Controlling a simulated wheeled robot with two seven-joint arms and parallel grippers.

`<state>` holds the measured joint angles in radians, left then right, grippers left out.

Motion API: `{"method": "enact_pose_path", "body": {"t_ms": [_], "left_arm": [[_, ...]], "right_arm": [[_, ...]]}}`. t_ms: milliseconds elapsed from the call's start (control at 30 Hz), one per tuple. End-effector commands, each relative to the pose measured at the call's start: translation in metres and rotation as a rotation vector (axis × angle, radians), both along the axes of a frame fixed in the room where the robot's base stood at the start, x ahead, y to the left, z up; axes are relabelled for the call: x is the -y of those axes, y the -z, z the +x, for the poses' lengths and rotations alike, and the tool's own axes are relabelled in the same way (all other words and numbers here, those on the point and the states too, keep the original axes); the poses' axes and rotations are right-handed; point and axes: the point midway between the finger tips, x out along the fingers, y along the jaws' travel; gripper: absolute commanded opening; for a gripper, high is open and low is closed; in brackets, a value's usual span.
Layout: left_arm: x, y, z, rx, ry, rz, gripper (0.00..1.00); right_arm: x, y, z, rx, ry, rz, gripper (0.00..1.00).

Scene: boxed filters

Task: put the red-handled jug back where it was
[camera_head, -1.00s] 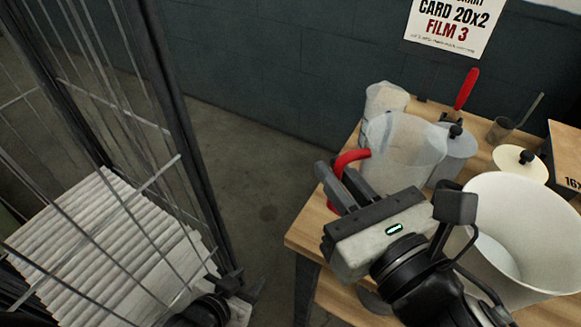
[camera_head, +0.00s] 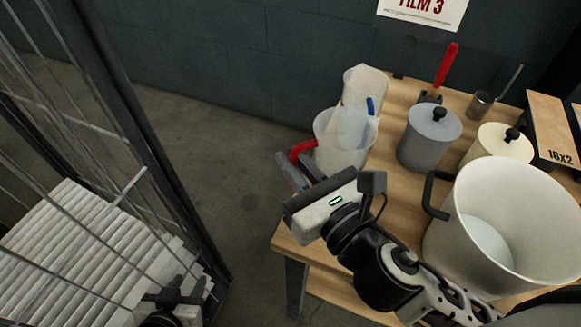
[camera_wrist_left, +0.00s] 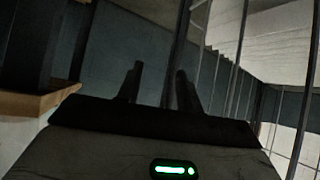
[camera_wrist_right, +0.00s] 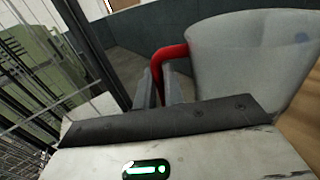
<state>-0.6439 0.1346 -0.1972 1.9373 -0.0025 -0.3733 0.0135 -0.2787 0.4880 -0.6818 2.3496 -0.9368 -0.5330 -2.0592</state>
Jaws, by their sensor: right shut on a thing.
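The translucent red-handled jug (camera_head: 333,158) is at the table's back left corner in the head view. Its red handle (camera_head: 302,148) points left, toward my right gripper (camera_head: 296,170), which is shut on it. In the right wrist view the red handle (camera_wrist_right: 168,57) runs between the fingers, and the jug's wall (camera_wrist_right: 240,70) is right of them. I cannot tell whether its base touches the table. My left gripper (camera_head: 181,294) is low by the wire rack. In the left wrist view its fingers (camera_wrist_left: 160,87) stand apart with nothing between them.
Another translucent jug (camera_head: 368,80) and a blue handle (camera_head: 370,106) are close behind the red-handled jug. A grey lidded canister (camera_head: 428,145), a cream lidded canister (camera_head: 500,145) and a big white pot (camera_head: 485,245) stand to the right. The wire rack (camera_head: 120,130) is left.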

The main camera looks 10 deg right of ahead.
Motion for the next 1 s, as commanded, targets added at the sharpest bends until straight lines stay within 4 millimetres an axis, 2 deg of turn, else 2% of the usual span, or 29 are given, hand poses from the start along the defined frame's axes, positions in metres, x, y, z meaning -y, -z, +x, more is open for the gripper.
{"method": "enact_pose_path", "body": {"t_ms": [133,233,300,533,767,800,833,1000], "left_arm": [[0.000,0.000,-0.001,-0.001,0.000,-0.001,0.36],[0.001,0.004,-0.001,0.000,0.001,-0.002,0.36],[0.002,0.018,0.001,0.003,0.002,-0.006,0.36],[0.007,0.007,0.001,0.010,0.009,-0.017,0.36],[0.007,0.011,0.001,0.010,0.009,-0.016,0.36],[0.007,0.010,0.001,0.008,0.009,-0.015,0.36],[0.007,0.010,0.001,0.008,0.009,-0.015,0.36],[0.006,0.010,0.000,0.006,0.010,-0.013,0.36]], "right_arm": [[-0.003,0.010,0.003,-0.002,-0.005,-0.001,0.00],[-0.008,0.028,0.003,-0.006,-0.018,-0.001,0.00],[-0.006,0.039,0.003,0.000,-0.015,0.000,0.00],[-0.005,0.037,0.003,0.001,-0.012,-0.001,0.00],[-0.005,0.042,0.003,-0.001,-0.011,0.000,0.00],[-0.004,0.041,0.003,-0.001,-0.011,0.000,0.21],[-0.004,0.041,0.003,-0.002,-0.011,-0.001,0.29],[-0.005,0.041,0.003,-0.001,-0.011,0.000,0.32]]}}
